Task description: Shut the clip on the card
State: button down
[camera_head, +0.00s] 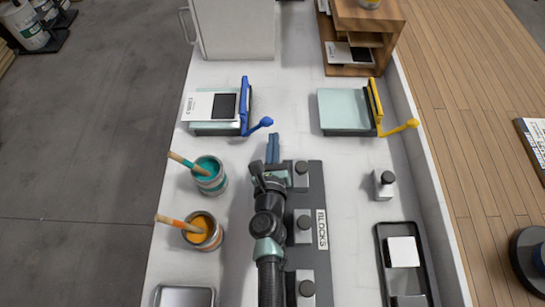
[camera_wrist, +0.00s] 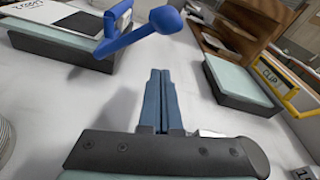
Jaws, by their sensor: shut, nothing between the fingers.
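A white card (camera_head: 206,107) with a dark square lies on the pale green pad (camera_head: 213,128) of the left clip. The clip's blue bar (camera_head: 244,103) stands raised along the pad's right edge, with a blue lever ending in a round knob (camera_head: 267,122). In the wrist view the card (camera_wrist: 50,12) is at the upper left and the knob (camera_wrist: 166,19) hangs above and ahead of my fingers. My gripper (camera_head: 273,138) is shut and empty, just below and right of the knob, apart from it. The fingertips also show in the wrist view (camera_wrist: 160,75).
A second clip with a yellow bar (camera_head: 374,100) and an empty pad (camera_head: 343,112) stands to the right. Teal (camera_head: 210,176) and orange (camera_head: 203,232) paint cans with brushes stand at left. A dark block rack (camera_head: 318,190) lies beside my arm. A wooden shelf (camera_head: 362,38) stands behind.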

aim_at(262, 124)
jog(key=shift+s+a+r+p, duration=0.1)
jog(key=shift+a+r+p, duration=0.15)
jog(key=shift+r+p, duration=0.85)
jog(key=shift+s+a+r+p, duration=0.1)
jog(key=shift+a+r+p, duration=0.15)
jog(key=shift+r+p, duration=0.8)
jog(key=shift+a+r+n+p, duration=0.2)
jog(key=shift+a+n+p, duration=0.05)
jog(key=shift+n+p, duration=0.4)
jog(key=shift+a+r+n+h+p, duration=0.4)
jog(key=shift+a+r+n+p, duration=0.35)
jog(key=shift+n+p, duration=0.35)
jog(key=a+r+n+t+h, duration=0.1)
jog(key=a+n, duration=0.5)
jog(key=n, duration=0.3)
jog(key=shift+a+h, duration=0.2)
jog(key=shift+h, duration=0.2)
jog(key=shift+a, duration=0.1)
